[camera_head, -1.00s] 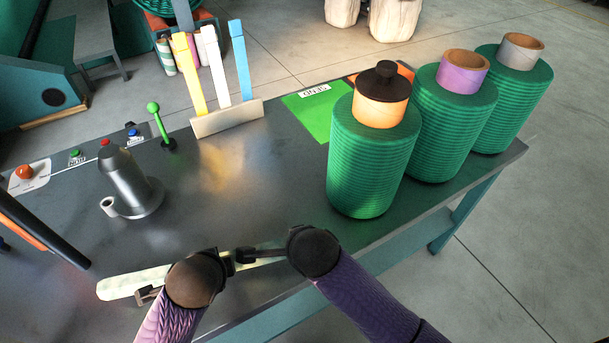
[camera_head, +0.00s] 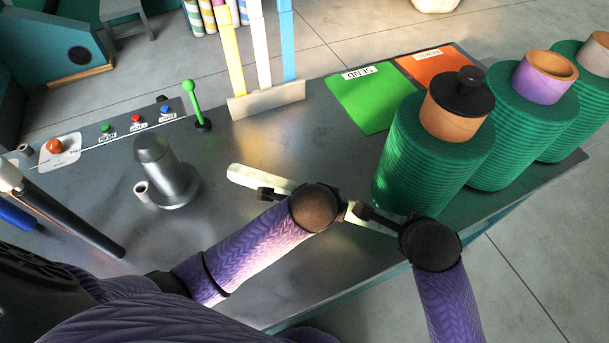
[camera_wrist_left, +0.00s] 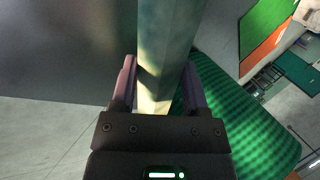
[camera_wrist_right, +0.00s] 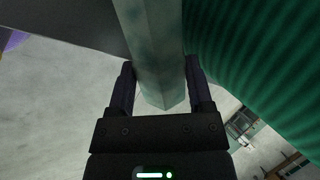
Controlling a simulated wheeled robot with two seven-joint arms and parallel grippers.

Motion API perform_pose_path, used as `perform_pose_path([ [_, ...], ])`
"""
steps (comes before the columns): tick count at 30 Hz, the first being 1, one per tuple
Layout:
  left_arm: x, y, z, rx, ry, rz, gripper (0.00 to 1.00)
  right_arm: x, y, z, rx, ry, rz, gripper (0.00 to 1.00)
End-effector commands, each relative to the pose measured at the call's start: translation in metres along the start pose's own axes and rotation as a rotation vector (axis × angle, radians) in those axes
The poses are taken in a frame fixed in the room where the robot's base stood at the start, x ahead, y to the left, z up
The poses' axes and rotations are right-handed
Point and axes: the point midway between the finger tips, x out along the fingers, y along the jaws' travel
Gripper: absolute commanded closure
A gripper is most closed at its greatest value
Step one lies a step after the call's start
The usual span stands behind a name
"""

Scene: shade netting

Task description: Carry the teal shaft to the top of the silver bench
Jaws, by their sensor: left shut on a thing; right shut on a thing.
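The teal shaft (camera_head: 256,178) looks pale and greenish-white, a long faceted bar. It is held between my two grippers, in front of the nearest green spool. My left gripper (camera_wrist_left: 160,88) is shut on it; the shaft runs between its fingers in the left wrist view (camera_wrist_left: 165,40). My right gripper (camera_wrist_right: 160,88) is shut on it nearer its right end, and the shaft shows in the right wrist view (camera_wrist_right: 150,40). A grey metal bench top (camera_head: 270,150) lies below; I cannot tell the gap. My wrists hide parts of the shaft in the head view.
Several green ribbed spools (camera_head: 425,165) stand along the right side. A grey cone-shaped fixture (camera_head: 165,178), a green lever (camera_head: 192,102), a row of buttons and a rack with upright strips (camera_head: 265,100) stand left and behind. A green mat (camera_head: 370,102) lies at the back.

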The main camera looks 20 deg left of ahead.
Motion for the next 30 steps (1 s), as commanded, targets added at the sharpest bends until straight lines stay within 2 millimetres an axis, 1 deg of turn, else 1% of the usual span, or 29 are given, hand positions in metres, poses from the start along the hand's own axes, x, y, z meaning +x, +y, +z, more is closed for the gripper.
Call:
perform_pose_path([
  [1,-0.002,-0.004,0.0,-0.001,0.001,-0.01,1.0,-0.001,-0.001,0.0,0.0,0.001,-0.001,1.0],
  [7,-0.001,-0.003,0.0,-0.001,0.001,-0.01,1.0,0.001,0.0,0.0,0.0,0.001,-0.001,1.0],
  [11,0.004,0.0,0.0,-0.001,0.001,-0.008,1.0,0.005,0.003,0.0,0.0,0.001,0.001,1.0],
  [17,0.017,0.009,0.0,-0.001,0.001,-0.002,1.0,0.018,0.012,0.0,0.0,0.001,0.008,1.0],
  [28,0.048,0.03,0.0,-0.001,0.001,0.015,1.0,0.049,0.033,0.0,0.0,0.001,0.024,1.0],
  [29,0.046,0.03,0.0,0.0,0.0,0.019,0.38,0.047,0.033,-0.001,-0.001,0.002,0.028,0.3],
  [30,0.044,0.029,0.0,0.0,0.0,0.018,0.29,0.045,0.032,-0.001,0.0,0.002,0.027,0.21],
])
